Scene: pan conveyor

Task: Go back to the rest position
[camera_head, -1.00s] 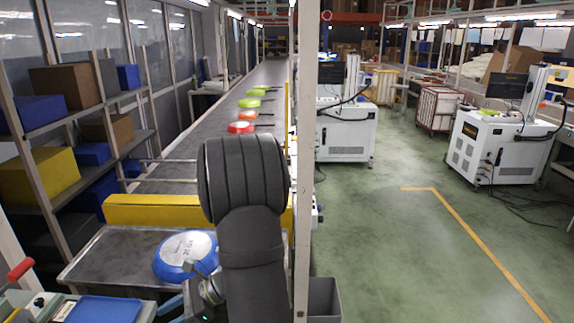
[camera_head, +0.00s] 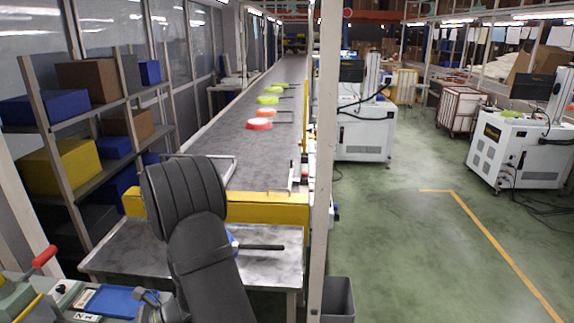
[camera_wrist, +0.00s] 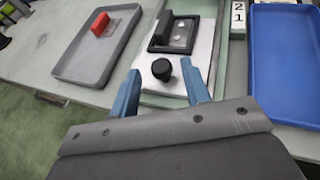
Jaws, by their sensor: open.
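My gripper (camera_wrist: 160,68) is open and empty in the wrist view. Its two blue fingers stand apart above a side bench, on either side of a black knob (camera_wrist: 162,69). In the head view my dark arm fills the lower middle, and a finger of the gripper shows at the lower left. A blue pan (camera_head: 233,243) lies on the metal table at the conveyor's near end, apart from my gripper. Its black handle points right; my arm hides most of its body.
The bench carries a blue tray (camera_wrist: 288,60), a grey tray (camera_wrist: 78,62) with a red block (camera_wrist: 100,24), and a black fixture (camera_wrist: 178,34). Several pans, including a red one (camera_head: 258,124), sit up the conveyor (camera_head: 270,165). Shelves (camera_head: 95,172) stand left; a post (camera_head: 324,160) stands right.

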